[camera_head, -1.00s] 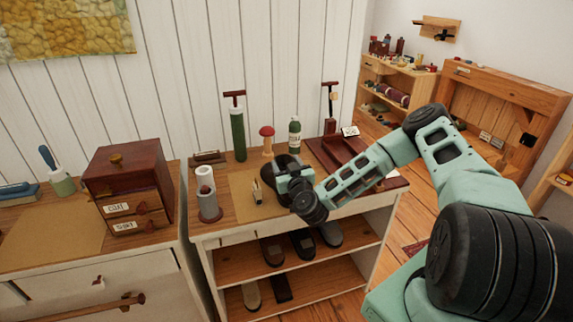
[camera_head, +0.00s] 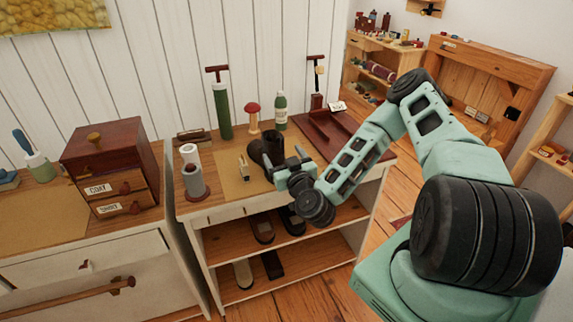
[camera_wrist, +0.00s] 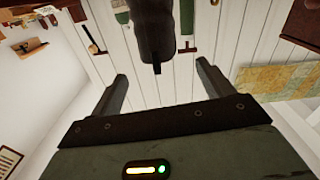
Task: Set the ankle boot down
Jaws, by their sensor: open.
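The dark ankle boot (camera_head: 271,147) stands upright on the tan mat (camera_head: 232,185) on top of the white shoe cabinet. It also shows in the wrist view (camera_wrist: 153,30), beyond my fingertips. My gripper (camera_head: 287,168) is at the right front of the boot and partly covers its lower part. In the wrist view my gripper (camera_wrist: 162,82) has its fingers wide apart, with nothing between them and a gap to the boot.
Behind are a green pump (camera_head: 222,110), a red-topped mushroom form (camera_head: 253,115) and a green bottle (camera_head: 281,112). A dark red tray (camera_head: 325,133) lies at right.

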